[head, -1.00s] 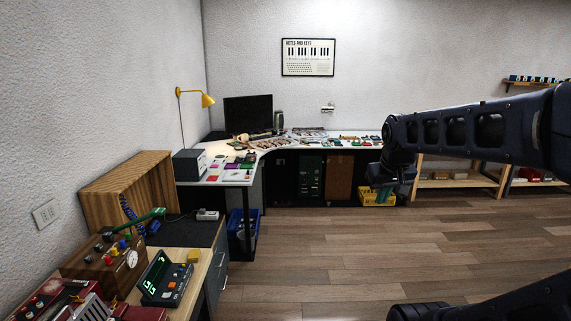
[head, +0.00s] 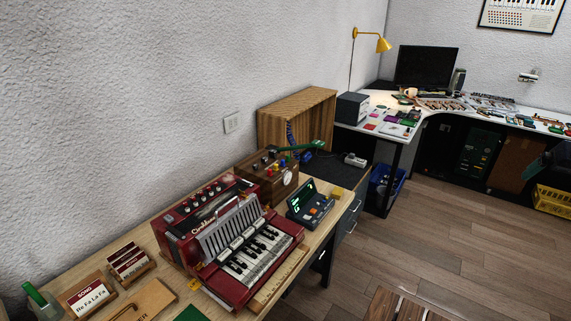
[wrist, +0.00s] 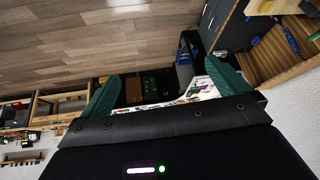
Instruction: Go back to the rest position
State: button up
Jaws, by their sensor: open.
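My gripper (wrist: 160,72) shows in the wrist view with its two green fingers spread wide apart and nothing between them. Beyond the fingers are the floor and the distant workbench. In the head view, a dark, greenish part of what looks like my gripper (head: 543,163) shows at the right edge, in front of the far bench. The rest of my arm is out of that view.
A red accordion (head: 245,255), a wooden control box (head: 268,178) and a small display device (head: 311,205) stand on the near bench. A yellow crate (head: 553,201) and a blue bin (head: 384,186) are under the far bench. The floor (head: 430,235) between is largely clear.

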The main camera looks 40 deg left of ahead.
jog(key=w+a+f+n+t+y, duration=0.1)
jog(key=w+a, duration=0.5)
jog(key=a, duration=0.3)
jog(key=w+a+f+n+y, duration=0.1)
jog(key=w+a+n+y, duration=0.1)
jog(key=w+a, duration=0.5)
jog(key=w+a+f+n+t+y, duration=0.1)
jog(key=a+f, duration=0.1)
jog(key=a, duration=0.7)
jog(key=w+a+f+n+y, duration=0.1)
jog(key=a+f, duration=0.2)
jog(key=a, duration=0.6)
jog(key=s+a+f+n+y, duration=0.1)
jog(key=s+a+f, duration=0.15)
jog(key=a, duration=0.55)
jog(key=s+a+f+n+y, duration=0.15)
jog(key=a+f, duration=0.25)
jog(key=a, duration=0.5)
jog(key=s+a+f+n+y, duration=0.1)
jog(key=s+a+f+y, duration=0.1)
jog(key=s+a+f, duration=0.5)
jog(key=s+a+f+y, duration=0.1)
jog(key=s+a+f, duration=0.35)
jog(key=a, duration=0.55)
jog(key=x, duration=1)
jog(key=shift+w+d+t, duration=0.25)
jog(key=shift+w+t, duration=0.05)
jog(key=shift+d, duration=0.1)
jog(key=v, duration=1)
